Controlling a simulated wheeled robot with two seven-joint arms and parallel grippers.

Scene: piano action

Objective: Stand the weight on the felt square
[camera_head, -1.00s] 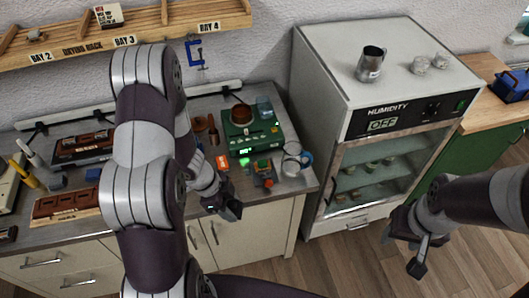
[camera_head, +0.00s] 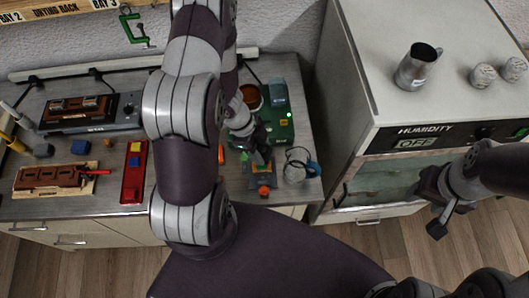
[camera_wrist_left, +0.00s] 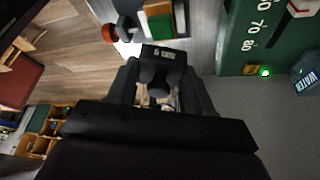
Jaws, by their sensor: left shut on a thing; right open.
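My left gripper (camera_wrist_left: 160,90) is shut on a small dark weight (camera_wrist_left: 163,54) with a pale, unreadable label. In the head view the left gripper (camera_head: 260,150) is over the bench, just above a small fixture with an orange knob (camera_head: 264,190); the weight is hard to make out there. In the wrist view a green square with a wooden edge (camera_wrist_left: 160,24) lies just beyond the weight; it may be the felt square. I cannot tell if they touch. My right gripper (camera_head: 437,207) is open and empty, in front of the humidity cabinet.
A glass mug (camera_head: 298,168) is close on the right. A red tray (camera_head: 134,170) and brown blocks lie left. The humidity cabinet (camera_head: 400,140) stands right of the bench.

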